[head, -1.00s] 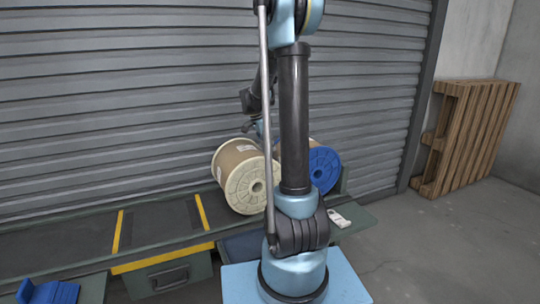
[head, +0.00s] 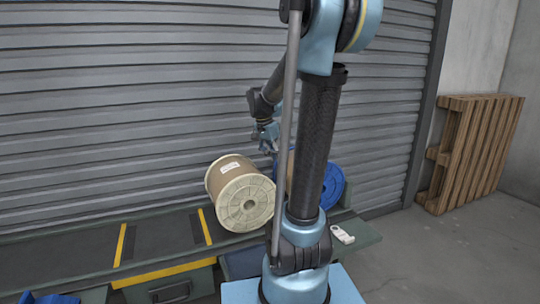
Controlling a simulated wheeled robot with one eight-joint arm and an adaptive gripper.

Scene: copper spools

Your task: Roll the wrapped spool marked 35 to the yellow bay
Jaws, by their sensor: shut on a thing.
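A wrapped spool (head: 228,181) with pale cream flanges, brown wrap and a white label lies on its side on the dark track. No number is readable on it. It is just right of the yellow bay (head: 163,273), marked by two yellow stripes and a yellow front edge. My gripper (head: 268,146) is above and behind the spool's right side, fingers down, near the gap between the spools. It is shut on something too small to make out. Whether it touches the spool cannot be told.
A blue-flanged spool (head: 331,187) stands to the right, partly hidden by my arm. A small white item (head: 342,235) lies on the bench's right end. A blue object (head: 50,299) is at lower left. The bay is empty. A wooden pallet (head: 472,150) leans at the far right.

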